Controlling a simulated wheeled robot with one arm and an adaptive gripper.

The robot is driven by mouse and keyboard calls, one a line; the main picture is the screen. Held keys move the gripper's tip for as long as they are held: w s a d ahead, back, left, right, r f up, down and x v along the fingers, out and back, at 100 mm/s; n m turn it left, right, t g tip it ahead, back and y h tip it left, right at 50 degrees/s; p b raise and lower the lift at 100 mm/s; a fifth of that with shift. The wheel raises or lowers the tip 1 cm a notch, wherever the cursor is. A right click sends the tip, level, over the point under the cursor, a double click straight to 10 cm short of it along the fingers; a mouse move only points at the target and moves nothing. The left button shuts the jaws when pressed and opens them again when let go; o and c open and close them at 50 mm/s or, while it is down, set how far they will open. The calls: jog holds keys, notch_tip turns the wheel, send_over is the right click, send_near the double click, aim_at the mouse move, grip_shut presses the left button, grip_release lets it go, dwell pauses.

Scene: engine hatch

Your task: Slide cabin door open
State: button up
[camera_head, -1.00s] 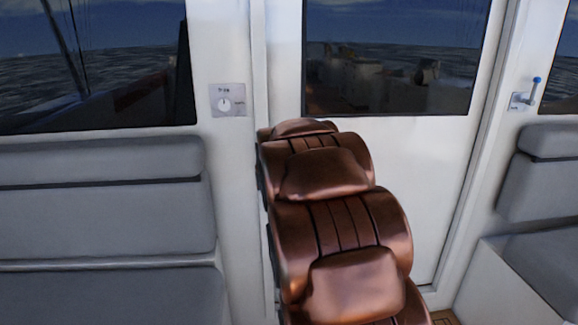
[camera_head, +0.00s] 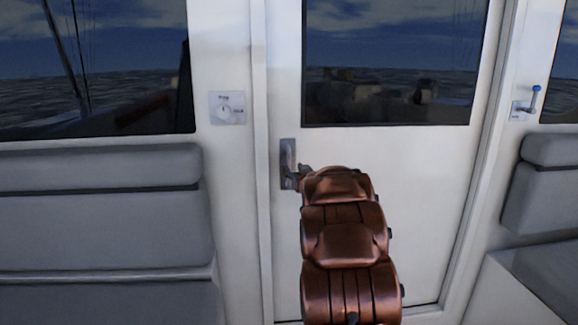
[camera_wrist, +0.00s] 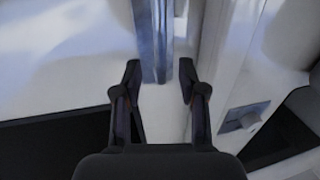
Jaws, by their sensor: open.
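The cabin door (camera_head: 430,190) is white with a dark window in its upper part; it stands shut in its frame. Its metal handle (camera_head: 288,160) is a small upright grey plate at the door's left edge, below window height. My gripper (camera_head: 293,181) is at the lower part of the handle, partly hidden by my copper-coloured arm. In the wrist view my gripper (camera_wrist: 160,78) is open, with two dark fingers spread apart. The grey handle (camera_wrist: 152,40) stands upright ahead, between the fingertips in the picture. I cannot tell whether the fingers touch it.
Grey cushioned seats stand on the left (camera_head: 100,215) and right (camera_head: 545,190). A small switch panel (camera_head: 227,108) is on the wall left of the door. A blue-tipped lever (camera_head: 534,97) is on the wall to the right. Sea shows through the windows.

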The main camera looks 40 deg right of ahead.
aim_at(289, 165)
jog(key=shift+x, duration=2.95)
jog(key=shift+a, duration=0.1)
jog(key=shift+c, duration=0.3)
grip_shut()
